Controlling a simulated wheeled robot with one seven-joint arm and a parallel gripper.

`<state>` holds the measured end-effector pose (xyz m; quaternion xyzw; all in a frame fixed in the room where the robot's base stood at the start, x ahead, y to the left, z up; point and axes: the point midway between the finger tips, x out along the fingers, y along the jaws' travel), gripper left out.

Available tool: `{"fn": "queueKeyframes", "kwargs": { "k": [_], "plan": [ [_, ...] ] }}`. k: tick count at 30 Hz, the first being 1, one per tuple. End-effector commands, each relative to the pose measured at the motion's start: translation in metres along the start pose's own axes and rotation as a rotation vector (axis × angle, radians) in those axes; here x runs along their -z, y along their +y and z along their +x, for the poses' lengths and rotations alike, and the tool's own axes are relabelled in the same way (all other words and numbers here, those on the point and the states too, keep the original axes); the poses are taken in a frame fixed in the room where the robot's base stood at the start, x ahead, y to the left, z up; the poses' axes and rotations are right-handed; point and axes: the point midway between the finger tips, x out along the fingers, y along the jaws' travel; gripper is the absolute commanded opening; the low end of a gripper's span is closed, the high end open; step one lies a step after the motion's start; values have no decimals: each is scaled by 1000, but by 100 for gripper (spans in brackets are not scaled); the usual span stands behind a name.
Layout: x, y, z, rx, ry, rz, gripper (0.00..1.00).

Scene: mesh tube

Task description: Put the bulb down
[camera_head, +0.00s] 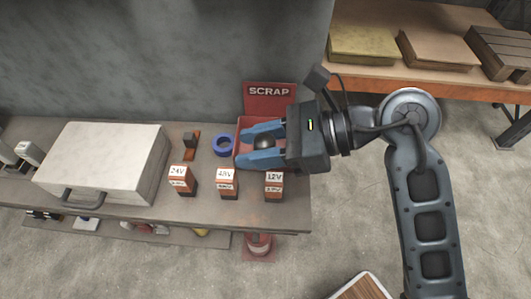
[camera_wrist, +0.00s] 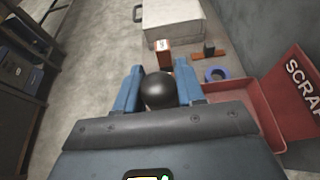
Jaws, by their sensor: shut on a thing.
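The bulb (camera_head: 264,143) is a dark, rounded thing between the blue fingers of my gripper (camera_head: 262,144). My gripper is shut on it. In the wrist view the bulb (camera_wrist: 158,90) shows as a dark ball between the two fingers (camera_wrist: 157,88). In the head view my gripper is over the red SCRAP bin (camera_head: 269,99) at the right end of the bench. The wrist view shows the bin (camera_wrist: 303,95) to the right of the fingers. I cannot tell how high the bulb is held.
On the bench (camera_head: 125,213) stand boxes marked 24V (camera_head: 181,180), 48V (camera_head: 226,183) and 12V (camera_head: 274,185). A blue ring (camera_head: 223,144), a small dark and orange item (camera_head: 191,144) and a white case (camera_head: 105,160) stand left of the bin. Bare bench lies along the front.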

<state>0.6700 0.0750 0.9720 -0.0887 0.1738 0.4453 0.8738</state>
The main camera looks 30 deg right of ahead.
Motion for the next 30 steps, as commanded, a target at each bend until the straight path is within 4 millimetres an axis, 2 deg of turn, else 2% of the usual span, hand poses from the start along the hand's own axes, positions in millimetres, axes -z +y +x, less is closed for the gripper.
{"fn": "queueKeyframes", "kwargs": {
  "k": [5,15,19,26,30],
  "plan": [
    [12,-12,2,2,0,2,8],
    [55,-80,5,3,0,4,8],
    [68,-101,6,2,0,2,8],
    [80,-115,8,-1,-1,2,8],
    [98,-114,15,-2,0,4,8]
  ]
}}
